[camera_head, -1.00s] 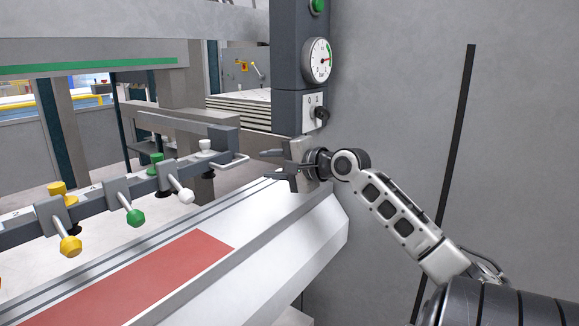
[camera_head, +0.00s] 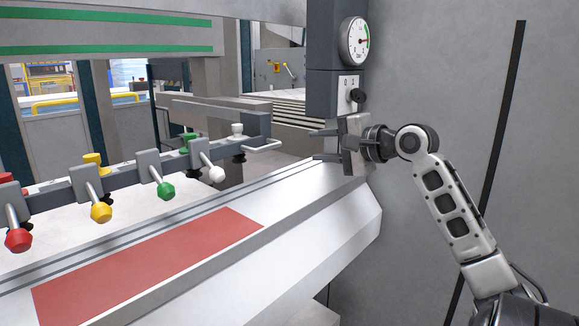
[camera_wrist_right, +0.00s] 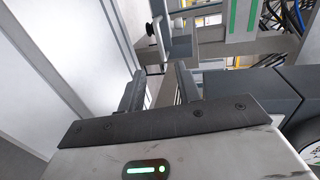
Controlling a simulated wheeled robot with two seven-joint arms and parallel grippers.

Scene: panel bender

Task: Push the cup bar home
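The cup bar (camera_head: 130,176) is a long dark grey rail carrying dark suction cups and levers with red, yellow, green and white knobs. It hangs over the table on the left in the head view. A light loop handle (camera_head: 263,147) sticks out from its right end. My right gripper (camera_head: 316,145) is just right of the handle, apart from it, with its fingers pointing left, open and empty. In the wrist view the two dark fingers (camera_wrist_right: 158,88) stand apart with nothing between them. My left gripper is not in view.
The pale machine table (camera_head: 330,215) with a red panel (camera_head: 150,265) lies below the bar and gripper. A dark column with a gauge (camera_head: 355,41) and a rotary switch (camera_head: 357,96) rises close behind the gripper. A grey wall (camera_head: 440,70) is at right.

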